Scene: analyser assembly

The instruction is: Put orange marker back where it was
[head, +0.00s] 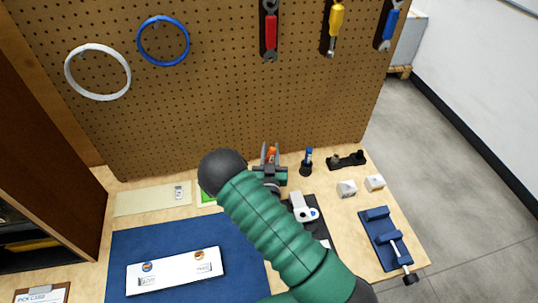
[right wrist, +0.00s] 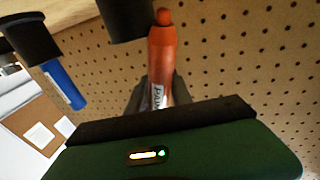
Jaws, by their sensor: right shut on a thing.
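The orange marker (head: 271,153) is between the fingers of my right gripper (head: 269,158), near the foot of the pegboard in the head view. In the right wrist view the orange marker (right wrist: 162,62) runs up from the shut fingers. A dark cup (right wrist: 127,18) shows just left of the marker's far end; I cannot tell whether they touch. A blue marker (head: 308,153) stands in a black cup (head: 306,169) right of the gripper. The right wrist view also shows this blue marker (right wrist: 63,86) in its cup (right wrist: 30,38). My left gripper is out of view.
The pegboard (head: 230,110) rises close behind the gripper. A black rack (head: 347,160), two white blocks (head: 347,188) and a blue vise (head: 383,240) are at the right. A blue mat (head: 190,238) with a white box (head: 174,270) lies left of my arm.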

